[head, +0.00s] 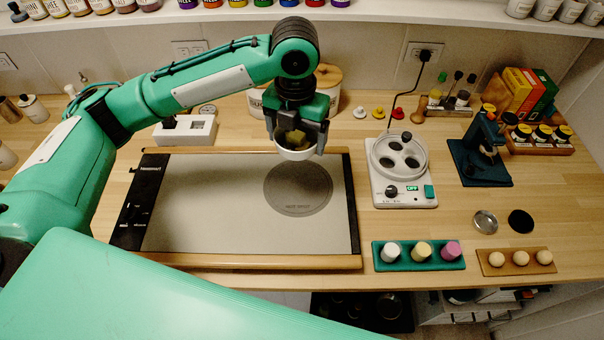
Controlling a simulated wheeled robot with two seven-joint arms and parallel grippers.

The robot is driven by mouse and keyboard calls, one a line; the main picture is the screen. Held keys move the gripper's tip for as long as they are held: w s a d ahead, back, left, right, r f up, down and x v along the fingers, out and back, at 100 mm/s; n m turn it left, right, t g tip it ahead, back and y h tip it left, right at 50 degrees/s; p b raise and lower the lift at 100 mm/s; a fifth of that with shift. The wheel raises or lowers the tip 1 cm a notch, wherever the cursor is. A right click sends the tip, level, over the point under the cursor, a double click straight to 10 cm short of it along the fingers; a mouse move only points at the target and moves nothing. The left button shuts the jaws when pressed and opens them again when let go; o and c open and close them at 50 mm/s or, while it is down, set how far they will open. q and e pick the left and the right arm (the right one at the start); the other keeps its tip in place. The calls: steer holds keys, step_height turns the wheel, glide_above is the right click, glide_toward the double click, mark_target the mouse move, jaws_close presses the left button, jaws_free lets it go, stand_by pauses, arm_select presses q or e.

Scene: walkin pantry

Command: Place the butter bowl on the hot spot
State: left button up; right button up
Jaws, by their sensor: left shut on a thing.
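My left gripper (297,137) points down and is shut on the butter bowl (295,154). The bowl is small and white, with yellowish lumps in it. It looks upright and held above the far part of the grey warming plate (215,205). The hot spot (298,188), a darker grey circle with lettering near its front edge, lies on the right part of the plate. The gripper fingers hide part of the bowl. My right gripper is not in view.
A white device with a round holder (402,190) stands right of the plate. A teal tray (419,255) with three coloured cylinders is at the front right. A white block (185,131) and a large labelled canister (327,85) stand behind the plate. The circle is clear.

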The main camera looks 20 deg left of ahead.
arm_select(q)
step_height(320, 180, down, 8)
steer(key=shift+r+p, duration=0.1)
steer(key=shift+p, duration=0.45)
step_height(320, 180, down, 2)
steer(key=shift+f+p, duration=0.4)
steer(key=shift+f, duration=1.3)
steer(key=shift+f, duration=0.1)
steer(key=o, duration=1)
